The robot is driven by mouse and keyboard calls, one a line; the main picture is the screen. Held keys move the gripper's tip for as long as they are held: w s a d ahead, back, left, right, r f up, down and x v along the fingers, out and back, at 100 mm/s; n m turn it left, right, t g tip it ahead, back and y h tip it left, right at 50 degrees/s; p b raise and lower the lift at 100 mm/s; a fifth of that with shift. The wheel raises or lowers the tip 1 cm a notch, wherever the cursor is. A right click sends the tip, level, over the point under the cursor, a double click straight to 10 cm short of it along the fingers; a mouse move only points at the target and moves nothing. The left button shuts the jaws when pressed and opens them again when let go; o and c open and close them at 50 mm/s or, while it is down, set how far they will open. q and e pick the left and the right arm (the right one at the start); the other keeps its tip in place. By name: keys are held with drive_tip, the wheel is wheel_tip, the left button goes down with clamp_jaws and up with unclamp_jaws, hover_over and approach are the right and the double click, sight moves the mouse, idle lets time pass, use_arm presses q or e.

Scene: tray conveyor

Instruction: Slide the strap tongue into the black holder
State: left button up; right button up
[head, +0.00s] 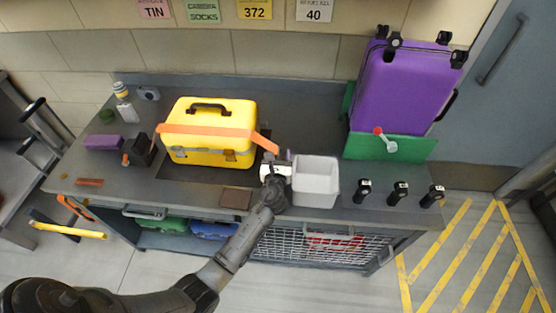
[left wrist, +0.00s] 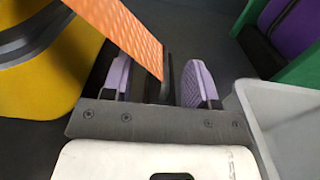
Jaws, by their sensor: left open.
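A yellow case (head: 212,153) with a black handle stands on the grey bench. An orange strap (head: 208,131) runs across it, and its free end, the tongue (head: 268,145), sticks out past the right side. In the left wrist view the tongue (left wrist: 138,45) slants down to the gap between the purple finger pads. My left gripper (head: 270,161) is open beside the case's right side. A narrow dark upright part (left wrist: 165,85) shows between the pads; I cannot tell whether it is the holder. A black block (head: 138,150) stands left of the case. My right gripper is out of view.
A pale grey bin (head: 316,182) stands close to the right of my left gripper. A purple suitcase (head: 402,85) stands behind a green panel (head: 412,148). Several black handheld items line the front right edge. A brown pad (head: 236,198) lies in front of the case.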

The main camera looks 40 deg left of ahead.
use_arm(q)
drive_tip(key=shift+c, duration=0.5)
clamp_jaws()
drive_tip(key=shift+r+p, duration=0.3)
drive_tip(key=shift+r, duration=0.25)
drive_tip(key=shift+r+p, duration=1.2)
drive_tip(key=shift+p, duration=0.35)
drive_tip(key=shift+r+p, duration=0.65)
drive_tip(key=shift+p, duration=0.05)
drive_tip(key=shift+r, duration=0.1)
drive_tip(key=shift+r+p, duration=0.25)
drive_tip(key=shift+p, duration=0.1)
